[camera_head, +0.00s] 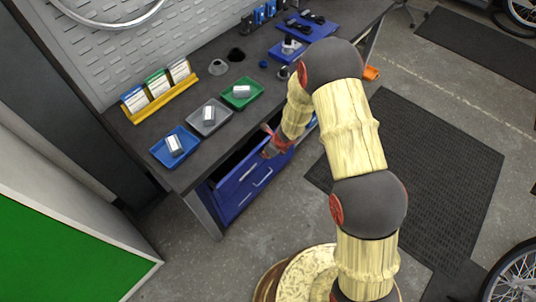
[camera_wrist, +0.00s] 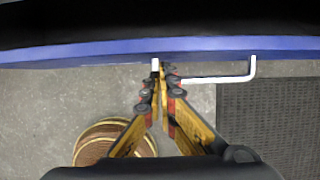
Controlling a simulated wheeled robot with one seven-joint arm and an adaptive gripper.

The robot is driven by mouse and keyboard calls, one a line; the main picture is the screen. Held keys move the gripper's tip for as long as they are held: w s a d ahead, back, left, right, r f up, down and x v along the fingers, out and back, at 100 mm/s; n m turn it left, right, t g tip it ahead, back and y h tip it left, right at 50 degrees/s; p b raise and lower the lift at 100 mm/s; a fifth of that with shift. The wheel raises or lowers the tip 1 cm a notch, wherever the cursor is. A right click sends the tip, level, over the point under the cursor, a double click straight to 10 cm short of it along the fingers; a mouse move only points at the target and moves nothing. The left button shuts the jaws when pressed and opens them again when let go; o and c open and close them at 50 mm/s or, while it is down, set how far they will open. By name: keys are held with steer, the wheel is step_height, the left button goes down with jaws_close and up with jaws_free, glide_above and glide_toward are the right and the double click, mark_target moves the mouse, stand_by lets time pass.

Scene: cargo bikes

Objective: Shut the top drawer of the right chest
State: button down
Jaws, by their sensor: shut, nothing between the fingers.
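A blue chest (camera_head: 224,214) stands under the workbench. Its top drawer (camera_head: 238,182) is pulled out, with part of the dark inside showing. Another bit of blue shows behind my arm, so I cannot tell by sight which chest is the right one. My gripper (camera_head: 268,143) is at the open drawer, by its front. In the wrist view, my gripper (camera_wrist: 163,77) is shut and empty, its tips just below the blue drawer edge (camera_wrist: 110,49). The tips overlap the left end of the pale handle (camera_wrist: 222,79); contact is unclear.
The workbench (camera_head: 190,178) above carries a blue tray (camera_head: 162,155), a grey tray (camera_head: 196,126), a green tray (camera_head: 252,87) and a yellow rack (camera_head: 158,107). A dark floor mat (camera_head: 440,150) lies to the right. A bicycle wheel (camera_head: 515,280) is at lower right.

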mark_target(261, 148)
steer(key=shift+w+a+r+p, duration=0.15)
steer(key=shift+w+a+p, duration=0.8)
steer(key=shift+p, duration=0.3)
steer(key=shift+w+a+p, duration=0.35)
steer(key=shift+w+a, duration=0.05)
steer(key=shift+a, duration=0.05)
steer(key=shift+f, duration=0.2)
